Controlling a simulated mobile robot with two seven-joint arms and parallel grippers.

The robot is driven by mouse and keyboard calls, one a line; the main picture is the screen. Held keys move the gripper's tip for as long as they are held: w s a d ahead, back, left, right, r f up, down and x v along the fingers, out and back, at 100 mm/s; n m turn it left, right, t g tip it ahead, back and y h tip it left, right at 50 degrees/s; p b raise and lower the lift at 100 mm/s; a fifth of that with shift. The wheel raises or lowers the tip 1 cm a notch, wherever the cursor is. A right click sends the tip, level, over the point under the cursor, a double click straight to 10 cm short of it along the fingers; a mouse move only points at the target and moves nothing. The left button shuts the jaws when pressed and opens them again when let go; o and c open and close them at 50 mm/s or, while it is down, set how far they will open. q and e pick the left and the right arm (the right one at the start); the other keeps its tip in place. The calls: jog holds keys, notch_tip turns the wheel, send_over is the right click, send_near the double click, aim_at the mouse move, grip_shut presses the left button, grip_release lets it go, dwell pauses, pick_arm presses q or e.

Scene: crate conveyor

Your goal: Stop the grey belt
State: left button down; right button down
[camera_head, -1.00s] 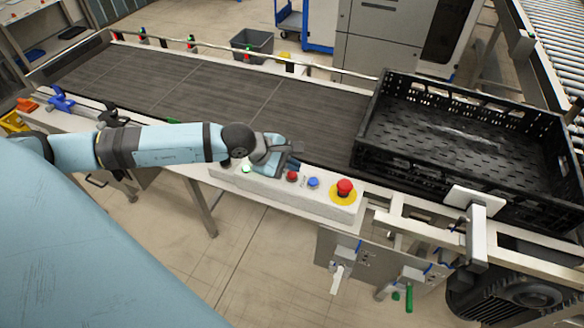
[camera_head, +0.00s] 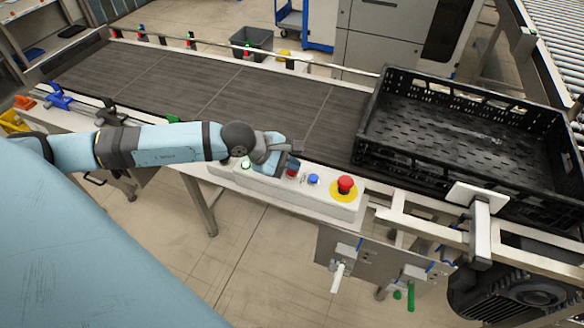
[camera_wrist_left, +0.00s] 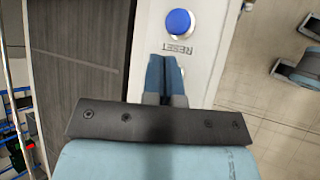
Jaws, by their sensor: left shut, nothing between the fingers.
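The grey belt (camera_head: 180,85) runs across the head view, with a black crate (camera_head: 375,150) on its right end. A white control box (camera_head: 270,187) on the near edge carries a lit green button (camera_head: 246,164), a red button (camera_head: 292,173), a blue button (camera_head: 313,180) and a red mushroom button on yellow (camera_head: 346,184). My left gripper (camera_head: 291,163) is shut and empty, its fingertips over the red button and partly hiding it. Contact cannot be told. In the left wrist view the shut fingers (camera_wrist_left: 165,72) lie before the blue button (camera_wrist_left: 179,22) marked RESET. My right gripper is not in view.
A metal panel (camera_head: 365,255) with switches hangs below the belt frame, beside a dark motor (camera_head: 520,290). Orange and blue clamps (camera_head: 58,97) stand at the left near edge. The floor in front of the box is clear.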

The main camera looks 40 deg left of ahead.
aim_at(291, 172)
pick_arm(q)
jog(key=shift+f+b, duration=0.4)
jog(key=shift+r, duration=0.1)
dwell(0.5)
jog(key=shift+r+p, duration=0.3)
jog(key=shift+r, duration=0.5)
jog(key=shift+r+p, duration=1)
jog(key=shift+r, duration=1.55)
